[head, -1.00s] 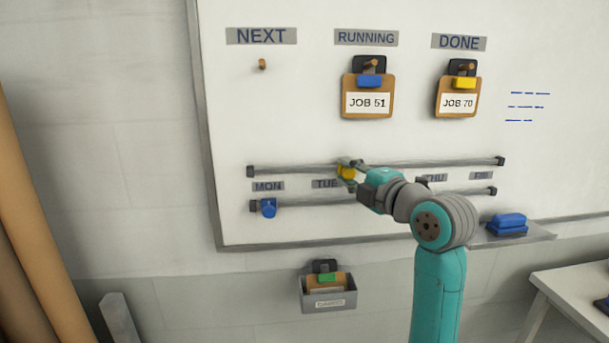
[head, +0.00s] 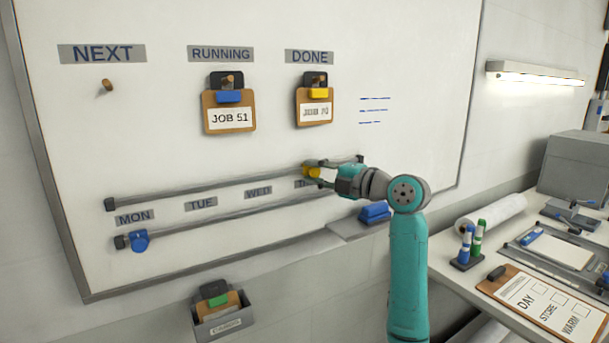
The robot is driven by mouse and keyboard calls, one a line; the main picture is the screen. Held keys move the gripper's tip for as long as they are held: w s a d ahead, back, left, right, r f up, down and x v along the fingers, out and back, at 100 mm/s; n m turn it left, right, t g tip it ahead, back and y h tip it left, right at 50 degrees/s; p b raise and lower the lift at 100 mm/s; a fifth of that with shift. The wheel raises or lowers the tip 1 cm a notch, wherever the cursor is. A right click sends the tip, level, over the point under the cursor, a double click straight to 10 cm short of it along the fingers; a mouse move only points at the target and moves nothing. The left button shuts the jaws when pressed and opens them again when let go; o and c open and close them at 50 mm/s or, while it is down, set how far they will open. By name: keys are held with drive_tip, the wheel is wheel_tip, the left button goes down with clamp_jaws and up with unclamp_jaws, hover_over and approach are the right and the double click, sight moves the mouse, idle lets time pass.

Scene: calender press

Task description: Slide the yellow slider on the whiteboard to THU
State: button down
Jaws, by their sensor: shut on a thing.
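The yellow slider (head: 310,170) is on the upper rail (head: 230,185) of the whiteboard (head: 260,130). It sits above the fourth day label (head: 302,184), just right of that label's visible left end. The label is mostly hidden by my gripper; the label after WED read THU earlier. My gripper (head: 317,175) reaches in from the right and is shut on the yellow slider. The FRI label is hidden behind my arm.
A blue slider (head: 139,239) is on the lower rail (head: 215,222) near MON. A blue eraser (head: 375,212) lies on the tray right of the rails. A workbench (head: 450,262) with markers and a clipboard is at right. The upper rail left of the slider is clear.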

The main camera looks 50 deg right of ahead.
idle(0.3)
drive_tip(key=c, duration=0.9)
unclamp_jaws()
drive_tip(key=s, duration=0.8)
drive_tip(key=s+d, duration=0.1)
drive_tip(key=s, duration=0.3)
